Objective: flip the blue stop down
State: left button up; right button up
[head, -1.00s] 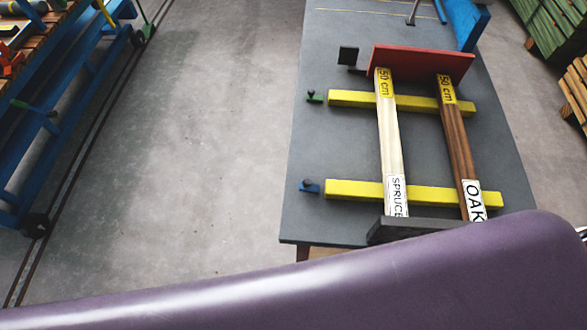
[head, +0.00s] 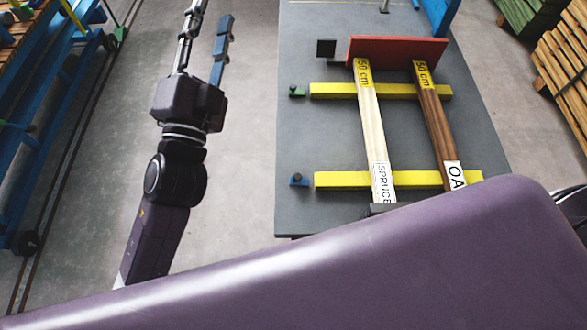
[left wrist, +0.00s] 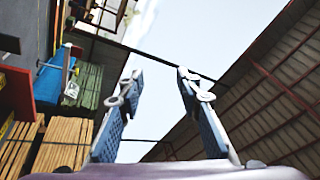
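The small blue stop (head: 299,181) with a dark knob sits on the grey table (head: 400,130), at the left end of the near yellow bar (head: 330,180). My left gripper (head: 214,12) is raised over the floor to the left of the table, well apart from the stop. Its fingers point to the far side. They are spread with nothing between them; the left wrist view shows the same open fingers (left wrist: 158,76) against the sky. My right gripper is not in view.
A spruce beam (head: 372,130) and an oak beam (head: 434,120) lie across the two yellow bars, against a red plate (head: 398,52). A green stop (head: 297,91) sits by the far bar. A blue cart (head: 50,110) stands at left. The floor between is clear.

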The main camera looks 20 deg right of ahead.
pick_arm(q)
jog(key=s+d+r+m+g+h, duration=0.3)
jog(key=s+d+m+g+h, duration=0.4)
jog(key=m, duration=0.4)
jog(key=s+d+r+m+g+h, duration=0.4)
jog(key=s+d+m+g+h, duration=0.15)
jog(key=d+m, duration=0.4)
jog(key=s+d+f+m+g+y, duration=0.2)
jog(key=s+d+f+m+g, duration=0.4)
jog(key=m+g, duration=0.45)
jog(key=m+t+y, duration=0.2)
jog(key=m+y, duration=0.7)
jog(key=y, duration=0.7)
send_near(297, 176)
jog(key=f, duration=0.1)
jog(key=shift+h, duration=0.25)
jog(key=p+x, duration=0.2)
jog(key=x, duration=0.5)
jog(key=shift+f, duration=0.1)
